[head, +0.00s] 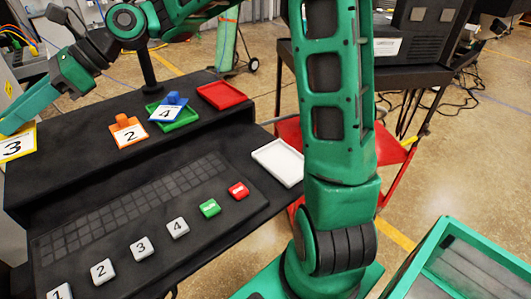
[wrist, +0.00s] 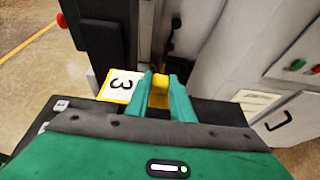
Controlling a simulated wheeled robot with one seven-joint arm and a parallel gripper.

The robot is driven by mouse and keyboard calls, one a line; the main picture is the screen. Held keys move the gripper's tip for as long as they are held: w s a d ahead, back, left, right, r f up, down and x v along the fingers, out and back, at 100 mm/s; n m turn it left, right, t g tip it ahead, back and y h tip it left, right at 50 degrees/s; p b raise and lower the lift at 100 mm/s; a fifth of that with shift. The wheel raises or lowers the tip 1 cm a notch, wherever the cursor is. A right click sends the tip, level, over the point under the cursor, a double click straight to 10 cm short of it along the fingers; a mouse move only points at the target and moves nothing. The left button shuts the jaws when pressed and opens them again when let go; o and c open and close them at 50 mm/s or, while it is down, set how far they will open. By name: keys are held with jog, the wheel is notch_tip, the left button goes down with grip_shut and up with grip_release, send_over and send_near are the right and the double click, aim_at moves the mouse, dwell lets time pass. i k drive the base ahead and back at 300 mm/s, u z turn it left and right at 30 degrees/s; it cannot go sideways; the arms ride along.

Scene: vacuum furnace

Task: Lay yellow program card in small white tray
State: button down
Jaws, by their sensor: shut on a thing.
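The yellow program card (head: 18,144), with a white face marked 3, is at the far left of the head view. It also shows in the wrist view (wrist: 122,85), with its yellow grip block (wrist: 159,92) between the fingers. My gripper (wrist: 160,88) is shut on that block; in the head view its fingers (head: 22,112) reach to the left edge and the grip is partly cut off. The card appears held above the console's left end. The small white tray (head: 279,162) is empty, at the console's right edge, far from my gripper.
An orange card 2 (head: 130,135) lies on the console's upper shelf. White numbered keys, a green key (head: 209,208) and a red key (head: 238,190) sit in front.

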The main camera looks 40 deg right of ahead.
aim_at(283, 158)
jog(key=z, duration=0.65)
jog(key=k, duration=1.15)
